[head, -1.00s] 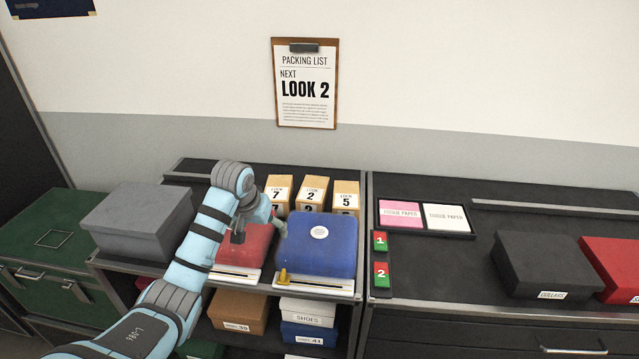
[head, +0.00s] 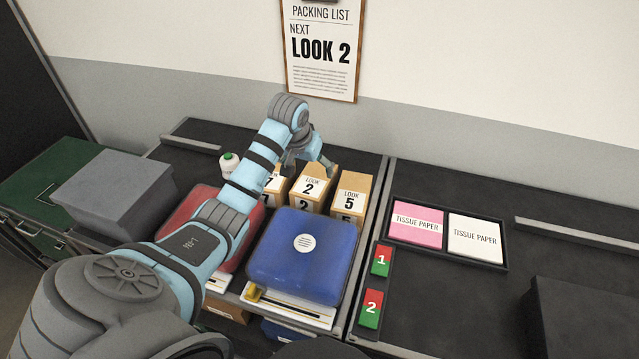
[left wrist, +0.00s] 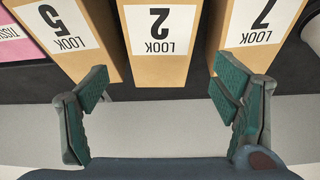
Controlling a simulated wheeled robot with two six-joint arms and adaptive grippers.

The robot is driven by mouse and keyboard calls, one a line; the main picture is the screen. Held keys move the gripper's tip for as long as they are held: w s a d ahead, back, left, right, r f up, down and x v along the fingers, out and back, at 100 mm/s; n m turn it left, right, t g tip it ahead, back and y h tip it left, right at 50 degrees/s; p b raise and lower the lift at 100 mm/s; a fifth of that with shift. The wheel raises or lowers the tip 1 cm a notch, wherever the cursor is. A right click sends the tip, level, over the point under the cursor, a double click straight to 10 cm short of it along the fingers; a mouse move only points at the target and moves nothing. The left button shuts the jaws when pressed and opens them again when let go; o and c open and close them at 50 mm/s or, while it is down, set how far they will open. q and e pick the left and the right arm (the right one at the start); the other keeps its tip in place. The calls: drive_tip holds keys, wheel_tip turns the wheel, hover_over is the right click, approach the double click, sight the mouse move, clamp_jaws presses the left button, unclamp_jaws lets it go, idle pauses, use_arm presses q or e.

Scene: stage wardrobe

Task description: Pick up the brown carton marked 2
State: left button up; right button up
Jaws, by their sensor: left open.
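The brown carton marked 2 (head: 311,188) stands upright at the back of the left counter, between the cartons marked 7 and 5. Its label reads LOOK 2. In the left wrist view the same carton (left wrist: 160,45) appears upside down, between my spread fingers and beyond their tips. My left gripper (head: 312,160) is above and around the top of the carton in the head view. In the left wrist view the left gripper (left wrist: 160,90) is open and empty, with green pads apart. Whether a finger touches the carton cannot be told. My right gripper is not in view.
The carton marked 5 (head: 351,195) and the carton marked 7 (left wrist: 262,35) stand close on either side. A blue case (head: 303,262) and a red case (head: 196,212) lie in front. A white bottle (head: 229,163) stands left of the cartons.

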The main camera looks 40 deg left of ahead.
sight(313, 180)
use_arm(q)
drive_tip(key=x, duration=0.3)
drive_tip(key=shift+s+f+b, duration=0.25)
drive_tip(key=shift+s+b, duration=0.05)
drive_tip(key=shift+b, duration=0.05)
drive_tip(key=x, duration=0.3)
drive_tip(key=b+x, duration=0.1)
drive_tip(key=x, duration=0.3)
drive_tip(key=shift+w+r+b, duration=0.2)
drive_tip(key=shift+w+b, duration=0.1)
drive_tip(key=shift+w, duration=0.05)
drive_tip(key=shift+s+r, duration=0.15)
drive_tip(key=shift+c, duration=0.2)
drive_tip(key=c, duration=1.1)
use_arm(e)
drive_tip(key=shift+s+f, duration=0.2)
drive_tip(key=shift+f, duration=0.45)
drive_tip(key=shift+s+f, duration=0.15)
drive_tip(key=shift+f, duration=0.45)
